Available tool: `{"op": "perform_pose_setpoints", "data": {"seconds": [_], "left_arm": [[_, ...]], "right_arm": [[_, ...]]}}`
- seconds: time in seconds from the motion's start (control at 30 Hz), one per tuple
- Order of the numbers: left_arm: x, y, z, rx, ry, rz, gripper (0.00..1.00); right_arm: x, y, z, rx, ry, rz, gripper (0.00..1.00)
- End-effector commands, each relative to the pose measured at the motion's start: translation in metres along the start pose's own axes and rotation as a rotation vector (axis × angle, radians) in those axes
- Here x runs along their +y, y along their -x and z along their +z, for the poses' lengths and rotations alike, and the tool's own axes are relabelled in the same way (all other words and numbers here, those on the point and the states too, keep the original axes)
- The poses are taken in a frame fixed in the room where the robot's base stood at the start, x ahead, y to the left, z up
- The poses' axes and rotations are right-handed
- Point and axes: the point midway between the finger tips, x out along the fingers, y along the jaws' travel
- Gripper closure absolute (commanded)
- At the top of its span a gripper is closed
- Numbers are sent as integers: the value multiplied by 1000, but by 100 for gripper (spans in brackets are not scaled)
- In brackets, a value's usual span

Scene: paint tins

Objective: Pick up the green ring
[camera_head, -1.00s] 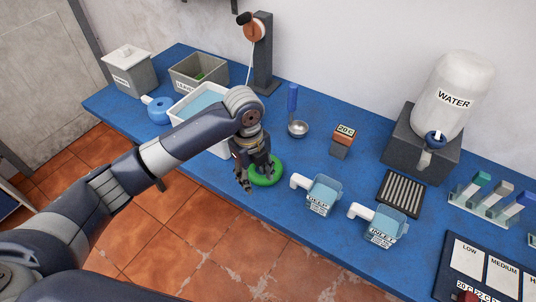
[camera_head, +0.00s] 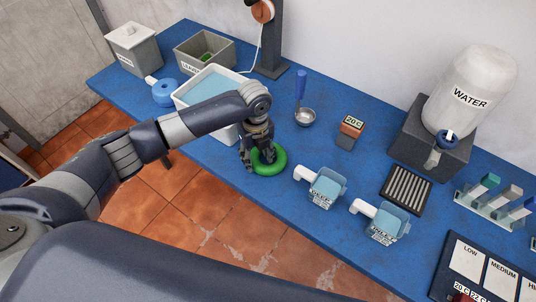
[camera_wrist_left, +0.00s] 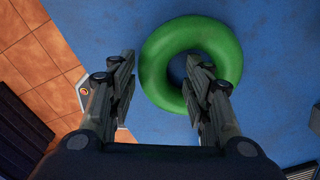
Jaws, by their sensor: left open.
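The green ring (camera_head: 279,163) lies flat on the blue table near its front edge. In the left wrist view the ring (camera_wrist_left: 163,78) lies ahead, mostly to the right of centre. My left gripper (camera_head: 257,168) is open and above the ring's left side. In the left wrist view its fingers (camera_wrist_left: 162,75) stand apart: the right finger overlaps the ring's hole and near rim, the left finger is outside the ring's left side. I cannot tell whether a finger touches the ring. My right gripper does not show.
Behind my arm stands a white basin of water (camera_head: 188,96). Right of the ring are two labelled jugs (camera_head: 326,187) and (camera_head: 386,222). A metal ladle (camera_head: 305,117) and a thermometer block (camera_head: 350,130) stand behind. Bare blue table lies between the ring and ladle.

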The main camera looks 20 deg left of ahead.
Motion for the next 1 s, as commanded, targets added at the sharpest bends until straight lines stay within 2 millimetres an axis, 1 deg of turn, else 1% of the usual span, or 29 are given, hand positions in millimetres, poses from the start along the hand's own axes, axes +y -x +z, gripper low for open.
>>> {"op": "perform_pose_setpoints", "data": {"seconds": [0.03,0.13,0.23,0.37,0.4,0.47,0.5,0.57,0.7,0.87,1.0], "left_arm": [[0,-5,0,0,1,1,54],[0,-14,0,-1,-1,-1,54],[0,-16,0,-2,-1,-1,54],[0,-16,0,-2,-1,-1,54],[0,-16,1,-2,-1,-1,59],[0,-16,1,-2,-1,-1,73],[0,-16,1,-2,-1,-1,82],[0,-16,1,-2,0,-1,95],[0,-16,1,-2,0,-1,95],[0,-15,1,-2,0,-2,95],[-1,-9,2,-3,0,-4,95]], "right_arm": [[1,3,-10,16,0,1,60],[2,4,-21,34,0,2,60],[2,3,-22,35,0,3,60],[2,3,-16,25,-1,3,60],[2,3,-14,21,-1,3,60],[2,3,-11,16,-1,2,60],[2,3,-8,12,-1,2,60],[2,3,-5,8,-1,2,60],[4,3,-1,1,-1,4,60],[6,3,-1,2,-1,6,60],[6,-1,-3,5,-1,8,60]]}}
